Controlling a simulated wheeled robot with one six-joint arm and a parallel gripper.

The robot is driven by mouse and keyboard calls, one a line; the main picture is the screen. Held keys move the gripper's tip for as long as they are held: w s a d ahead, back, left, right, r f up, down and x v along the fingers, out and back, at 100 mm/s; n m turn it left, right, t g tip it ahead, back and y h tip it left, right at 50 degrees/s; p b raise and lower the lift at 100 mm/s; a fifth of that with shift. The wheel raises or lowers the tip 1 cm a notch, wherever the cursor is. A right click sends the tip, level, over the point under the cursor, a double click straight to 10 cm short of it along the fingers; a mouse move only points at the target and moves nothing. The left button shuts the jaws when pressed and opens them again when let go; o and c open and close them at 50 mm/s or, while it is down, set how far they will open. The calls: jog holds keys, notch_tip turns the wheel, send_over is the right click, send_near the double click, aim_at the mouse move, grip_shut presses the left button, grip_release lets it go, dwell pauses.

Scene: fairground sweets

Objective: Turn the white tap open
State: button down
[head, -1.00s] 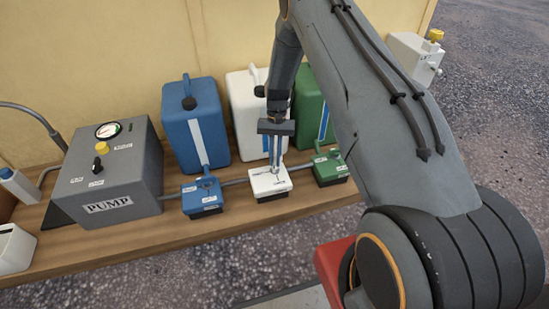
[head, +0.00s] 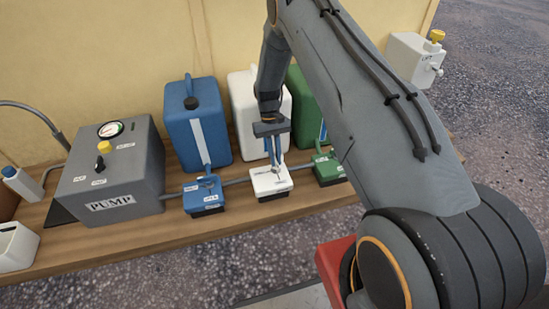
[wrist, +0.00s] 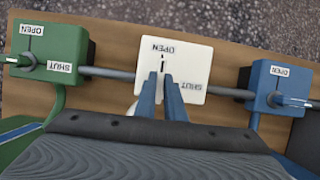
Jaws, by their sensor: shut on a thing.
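The white tap (head: 264,187) is a white block on the bench, on a pipe between a blue and a green tap. It also shows in the wrist view (wrist: 192,58), with an OPEN label at its far edge, a SHUT label at the right and a dark line beside OPEN. My gripper (head: 276,172) reaches down over the white tap, its blue fingers shut on the tap's lever. In the wrist view my gripper (wrist: 163,80) covers most of the lever, so its exact angle cannot be read.
The blue tap (head: 203,197) and the green tap (head: 328,172) stand close on either side. Blue, white and green canisters (head: 196,125) stand behind. A grey pump box (head: 108,175) is at the left. The bench front edge is clear.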

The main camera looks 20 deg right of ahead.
jog(key=shift+w, duration=0.15)
jog(key=c, duration=1.8)
grip_release()
jog(key=shift+d, duration=0.1)
jog(key=shift+c, duration=0.2)
jog(key=p+v, duration=0.1)
jog(key=v, duration=0.6)
jog(key=shift+r+p, duration=0.4)
jog(key=shift+r, duration=0.05)
